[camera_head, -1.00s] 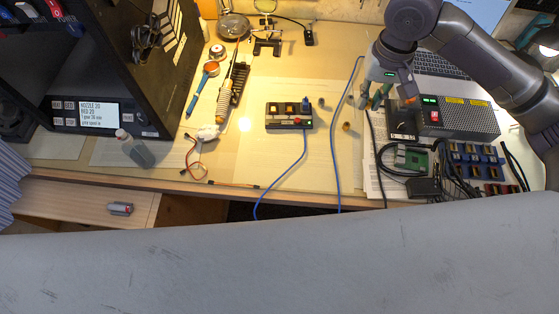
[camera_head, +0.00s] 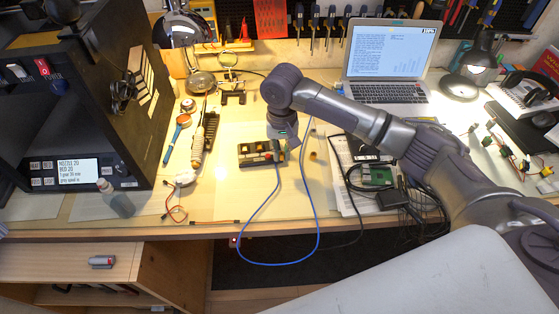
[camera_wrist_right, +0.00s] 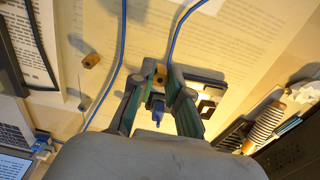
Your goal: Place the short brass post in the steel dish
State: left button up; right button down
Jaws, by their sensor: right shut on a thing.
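My right gripper (camera_head: 285,150) reaches down over the table beside the small control box (camera_head: 253,158). In the right wrist view its fingers (camera_wrist_right: 161,78) are closed around a small brass post (camera_wrist_right: 160,74), whose top shows a dark hole. In the head view that post is hidden by the gripper. A second brass post (camera_head: 314,156) stands free to the right; it also shows in the right wrist view (camera_wrist_right: 91,60). I cannot tell their heights apart. A round steel dish (camera_head: 201,82) sits at the back left, under the lamp. My left gripper is not in view.
A blue cable (camera_head: 275,195) loops off the table front. A laptop (camera_head: 390,62) stands behind. A dark cabinet (camera_head: 90,110) is at left.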

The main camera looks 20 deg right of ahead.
aim_at(280, 158)
jog(key=shift+w+a+f, duration=0.15)
jog(key=shift+w+f, duration=0.05)
jog(key=shift+f, duration=2)
jog(key=shift+f, duration=0.1)
jog(key=c, duration=1.1)
grip_release()
jog(key=shift+c, duration=0.2)
